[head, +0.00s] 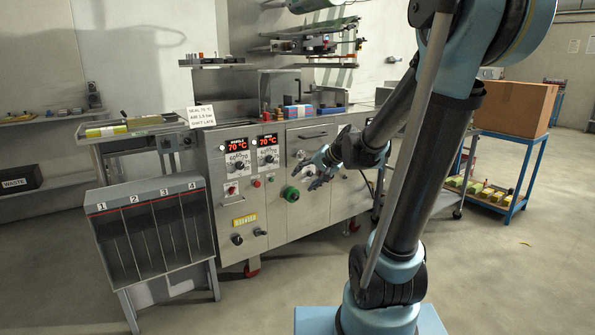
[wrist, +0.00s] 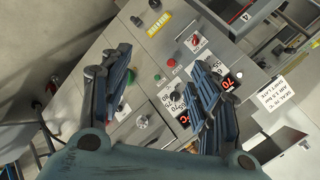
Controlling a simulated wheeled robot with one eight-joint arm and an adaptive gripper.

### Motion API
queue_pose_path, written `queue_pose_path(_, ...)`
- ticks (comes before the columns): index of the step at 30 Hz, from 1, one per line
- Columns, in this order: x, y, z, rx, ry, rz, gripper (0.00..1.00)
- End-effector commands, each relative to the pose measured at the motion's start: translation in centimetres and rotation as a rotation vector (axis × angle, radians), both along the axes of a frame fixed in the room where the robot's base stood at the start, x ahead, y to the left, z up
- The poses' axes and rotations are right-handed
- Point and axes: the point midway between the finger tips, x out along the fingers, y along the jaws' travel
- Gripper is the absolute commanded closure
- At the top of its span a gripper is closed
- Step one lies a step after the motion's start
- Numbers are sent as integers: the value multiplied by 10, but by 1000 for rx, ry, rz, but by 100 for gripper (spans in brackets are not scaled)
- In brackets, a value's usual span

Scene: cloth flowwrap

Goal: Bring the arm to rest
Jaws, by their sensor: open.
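My gripper (head: 318,177) is open and empty in front of the machine's control panel (head: 300,150). In the wrist view its two blue-grey fingers (wrist: 160,95) stand apart, with the panel showing between them. My arm rises from the blue base at the lower right, bends high at the top right and reaches down and left to the gripper. A green knob (head: 291,194) on the panel is close to the fingers in the head view. I cannot tell how far the fingertips are from the panel; no contact is clear.
Two red displays (head: 237,144) on the panel read 70 °C. A rack with numbered slots (head: 150,225) stands at the left front. A blue-framed cart (head: 505,165) carries a cardboard box (head: 510,107) at the right. The floor (head: 480,270) at the right front is clear.

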Motion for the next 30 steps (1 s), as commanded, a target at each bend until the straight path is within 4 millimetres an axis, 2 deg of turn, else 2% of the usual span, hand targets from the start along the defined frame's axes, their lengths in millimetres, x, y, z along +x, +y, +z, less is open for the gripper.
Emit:
queue_pose_path(1,-15,-7,-3,-35,7,14,44)
queue_pose_path(21,-192,-108,-67,-524,168,199,44)
queue_pose_path(27,-237,-137,-86,-645,232,241,44)
queue_pose_path(30,-252,-147,-93,-687,256,256,44)
